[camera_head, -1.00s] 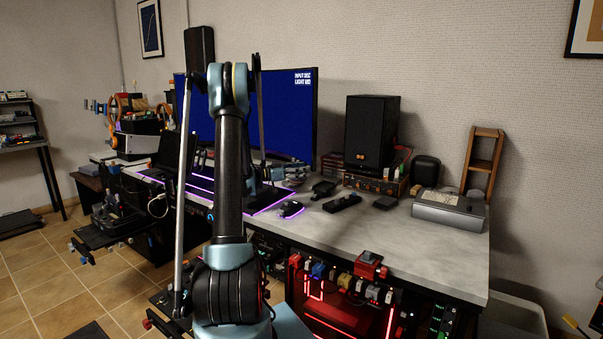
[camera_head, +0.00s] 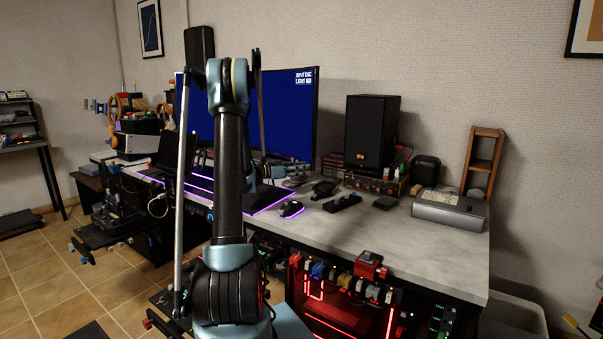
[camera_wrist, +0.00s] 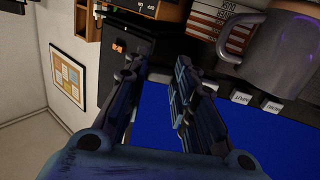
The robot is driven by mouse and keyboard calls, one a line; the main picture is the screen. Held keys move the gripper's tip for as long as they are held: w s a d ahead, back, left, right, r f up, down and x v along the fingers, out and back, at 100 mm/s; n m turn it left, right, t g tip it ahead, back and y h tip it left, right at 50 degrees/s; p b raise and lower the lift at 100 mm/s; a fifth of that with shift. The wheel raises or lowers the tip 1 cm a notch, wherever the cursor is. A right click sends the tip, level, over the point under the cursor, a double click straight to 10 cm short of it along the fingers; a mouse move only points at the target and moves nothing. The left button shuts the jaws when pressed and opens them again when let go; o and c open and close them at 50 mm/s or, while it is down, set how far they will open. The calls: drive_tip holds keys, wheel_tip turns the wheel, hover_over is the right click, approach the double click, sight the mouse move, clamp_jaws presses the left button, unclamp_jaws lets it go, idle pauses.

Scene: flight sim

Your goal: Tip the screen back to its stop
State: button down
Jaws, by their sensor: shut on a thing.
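The screen is a wide black-framed monitor showing plain blue with white text at its top right; it stands at the back of the desk in the head view (camera_head: 285,112). My arm hides its middle and much of its left part. In the wrist view its blue face (camera_wrist: 250,145) fills the lower right, with its dark edge running below the mug. My gripper (camera_wrist: 160,72) is at the screen's edge, its two dark fingers close together with blue showing between them. It is shut on the screen, though the exact contact is hard to see.
A grey mug (camera_wrist: 290,50) stands close to the gripper in the wrist view. A black speaker (camera_head: 371,135) is right of the screen. A lit mouse (camera_head: 290,209) and a dark bar (camera_head: 342,203) lie before it. The desk's right front (camera_head: 400,240) is clear.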

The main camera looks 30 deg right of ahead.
drive_tip(key=shift+s+a+r+n+y, duration=0.25)
drive_tip(key=shift+a+r+y, duration=0.1)
drive_tip(key=shift+a+r, duration=0.3)
drive_tip(key=shift+s+a+r+n+y, duration=0.2)
drive_tip(key=shift+a+r+y, duration=0.2)
drive_tip(key=shift+a, duration=0.35)
drive_tip(key=c, duration=1.3)
unclamp_jaws()
drive_tip(key=shift+r, duration=0.1)
drive_tip(key=shift+a, duration=0.1)
drive_tip(key=v, duration=1.2)
drive_tip(key=shift+s, duration=0.15)
